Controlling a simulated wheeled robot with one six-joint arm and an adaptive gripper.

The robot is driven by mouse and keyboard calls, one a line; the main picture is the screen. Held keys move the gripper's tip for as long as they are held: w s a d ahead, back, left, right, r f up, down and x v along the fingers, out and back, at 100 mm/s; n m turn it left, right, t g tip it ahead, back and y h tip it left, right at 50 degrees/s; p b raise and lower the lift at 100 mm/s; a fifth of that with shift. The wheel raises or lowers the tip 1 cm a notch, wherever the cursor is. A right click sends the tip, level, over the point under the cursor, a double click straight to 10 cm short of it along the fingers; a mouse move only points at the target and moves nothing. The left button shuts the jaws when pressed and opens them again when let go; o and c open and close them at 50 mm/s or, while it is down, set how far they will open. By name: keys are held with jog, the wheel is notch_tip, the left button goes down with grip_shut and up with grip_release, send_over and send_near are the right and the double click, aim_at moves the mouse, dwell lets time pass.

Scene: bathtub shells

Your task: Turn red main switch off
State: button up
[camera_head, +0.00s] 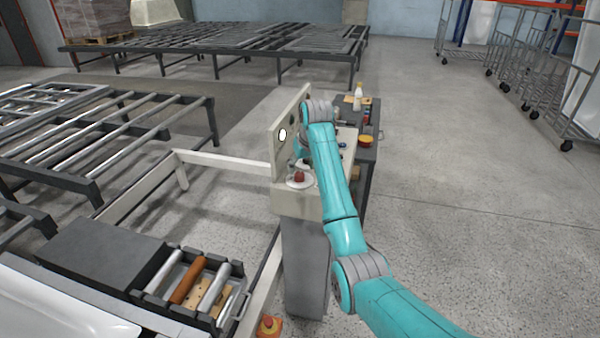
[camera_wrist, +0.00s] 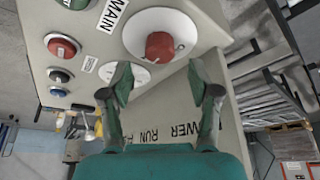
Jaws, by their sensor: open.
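The red main switch (camera_wrist: 160,46) is a round red knob on a white dial, beside a label that reads MAIN. In the head view the red knob (camera_head: 299,176) sits on its white disc on the near top of the control console. My gripper (camera_wrist: 158,82) is open and empty in the wrist view. Its two fingertips point toward the dial, one on each side of the knob's line, and appear short of the knob. Contact cannot be judged. In the head view my arm's wrist is just above the console, and the fingers are largely hidden or too small to make out.
A red button (camera_wrist: 62,46) and several other buttons line the panel beside the dial. The console's upright panel (camera_head: 285,130) stands left of my arm. A dark table (camera_head: 367,150) with a bottle (camera_head: 358,92) is behind.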

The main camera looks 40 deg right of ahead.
aim_at(300, 174)
jog(key=shift+x, duration=1.9)
jog(key=shift+c, duration=0.2)
jog(key=c, duration=1.1)
